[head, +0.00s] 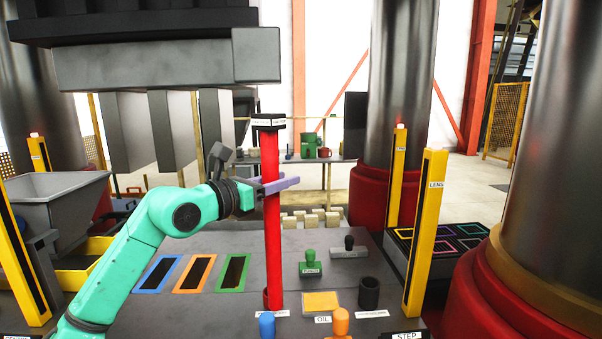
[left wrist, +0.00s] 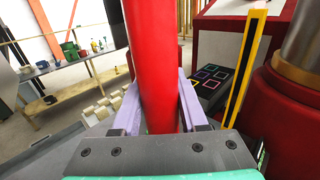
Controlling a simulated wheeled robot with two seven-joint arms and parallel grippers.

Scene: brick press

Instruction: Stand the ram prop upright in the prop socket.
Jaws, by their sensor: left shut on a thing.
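The ram prop (head: 271,225) is a long red post with a black labelled cap, standing close to upright in the head view. My left gripper (head: 281,185) is shut on its upper half, with lavender fingers on either side. The left wrist view shows the red post (left wrist: 157,65) between both fingers (left wrist: 160,105). The post's lower end meets a short red collar, seemingly the prop socket (head: 266,299), on the grey deck. I cannot tell whether the end is fully seated. A label below it is partly hidden by a blue knob. My right gripper is not in view.
The grey press head (head: 165,62) hangs above and left of the post. Green (head: 310,262) and black stamps, a dark cup (head: 369,292) and a yellow pad (head: 321,301) stand to the right. Yellow posts (head: 425,235) flank the deck. Coloured frames (head: 195,273) lie left.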

